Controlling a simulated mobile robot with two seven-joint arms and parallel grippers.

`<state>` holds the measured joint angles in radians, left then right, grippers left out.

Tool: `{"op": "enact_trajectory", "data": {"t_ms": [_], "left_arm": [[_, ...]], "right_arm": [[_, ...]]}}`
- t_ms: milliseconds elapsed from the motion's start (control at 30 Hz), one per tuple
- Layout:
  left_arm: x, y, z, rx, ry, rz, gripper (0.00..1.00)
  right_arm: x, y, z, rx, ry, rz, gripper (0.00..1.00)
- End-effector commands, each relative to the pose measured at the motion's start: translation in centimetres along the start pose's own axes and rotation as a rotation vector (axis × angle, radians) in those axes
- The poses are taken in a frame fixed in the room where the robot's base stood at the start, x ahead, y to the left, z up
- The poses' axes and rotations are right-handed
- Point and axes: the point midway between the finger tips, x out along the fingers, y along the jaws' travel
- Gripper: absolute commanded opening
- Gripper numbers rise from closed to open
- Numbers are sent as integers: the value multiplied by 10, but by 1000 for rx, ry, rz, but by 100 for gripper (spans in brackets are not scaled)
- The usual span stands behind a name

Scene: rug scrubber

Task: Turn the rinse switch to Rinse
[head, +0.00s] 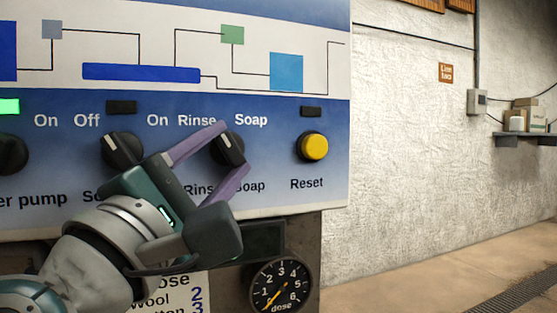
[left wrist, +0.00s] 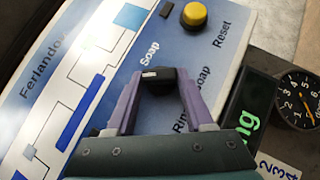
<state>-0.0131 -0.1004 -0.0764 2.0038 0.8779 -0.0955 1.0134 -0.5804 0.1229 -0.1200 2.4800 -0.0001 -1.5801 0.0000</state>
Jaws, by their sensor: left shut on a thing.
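The rinse switch (head: 229,150) is a black knob with a white mark, set on the blue panel below the labels Rinse and Soap. In the head view its white mark points up and leans left, toward Rinse. My left gripper (head: 226,151) has its purple fingers on either side of the knob and is shut on it. In the left wrist view the knob (left wrist: 158,80) sits between the fingertips (left wrist: 158,84). The upper Rinse label (head: 197,120) shows in the head view; a finger hides that area in the wrist view. My right gripper is not in view.
A similar knob (head: 122,150) marked Off and On stands close to the left. A yellow Reset button (head: 313,147) is to the right. A dose gauge (head: 281,287) and a dark display (head: 262,240) lie below the panel.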

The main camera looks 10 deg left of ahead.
Motion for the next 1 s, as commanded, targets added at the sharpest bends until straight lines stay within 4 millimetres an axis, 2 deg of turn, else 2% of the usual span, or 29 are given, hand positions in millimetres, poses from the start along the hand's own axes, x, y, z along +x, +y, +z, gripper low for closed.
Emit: {"op": "enact_trajectory", "data": {"t_ms": [133, 167, 400, 733, 867, 1000], "left_arm": [[0, 0, 0, -5, 0, -1, 0], [0, 0, 0, -5, 0, -1, 55], [0, 0, 0, -3, 0, -1, 82], [-5, -2, -1, -2, 0, -1, 82], [-25, -4, -2, -2, 1, -2, 82], [-54, -5, -2, -2, 1, -3, 82]], "right_arm": [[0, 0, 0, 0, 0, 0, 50], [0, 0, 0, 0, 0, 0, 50], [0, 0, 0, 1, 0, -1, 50], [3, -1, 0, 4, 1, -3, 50], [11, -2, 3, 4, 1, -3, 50], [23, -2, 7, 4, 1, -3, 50]]}}
